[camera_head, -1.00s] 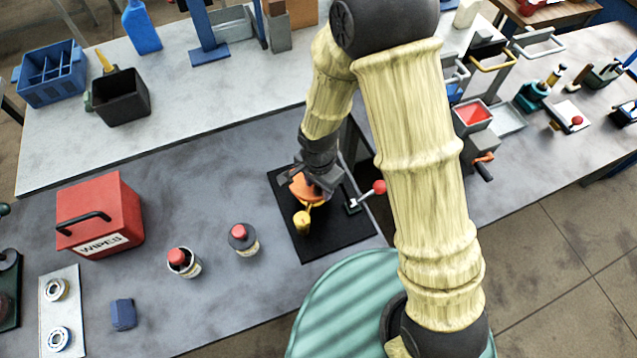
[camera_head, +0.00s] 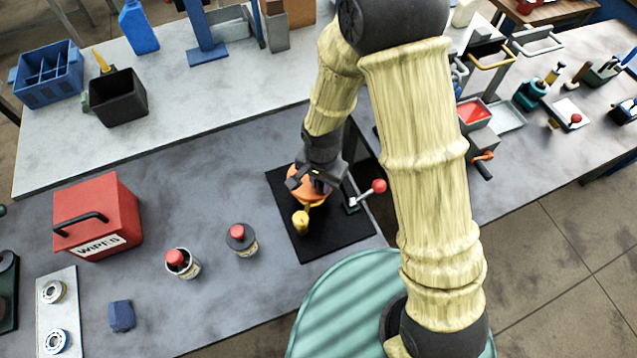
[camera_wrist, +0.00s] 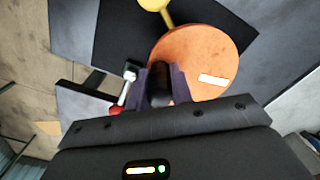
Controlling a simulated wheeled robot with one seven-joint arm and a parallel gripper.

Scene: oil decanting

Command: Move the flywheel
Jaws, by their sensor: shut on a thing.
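The flywheel (camera_head: 322,201) appears to be the orange disc with a yellow arm and yellow knob. It is at the black mat (camera_head: 338,237), partly hidden under my gripper (camera_head: 308,186). In the wrist view the orange disc (camera_wrist: 197,58) has a white label, and its yellow arm runs to the top edge. There my gripper (camera_wrist: 161,82) is shut on a dark grip at the disc's near edge. I cannot tell whether the disc touches the mat.
A red-knobbed lever (camera_head: 378,187) stands just right of the disc. Two red-capped cans (camera_head: 241,240) (camera_head: 182,263) stand to the left, with a red wipes box (camera_head: 99,217) beyond. The table between cans and mat is clear.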

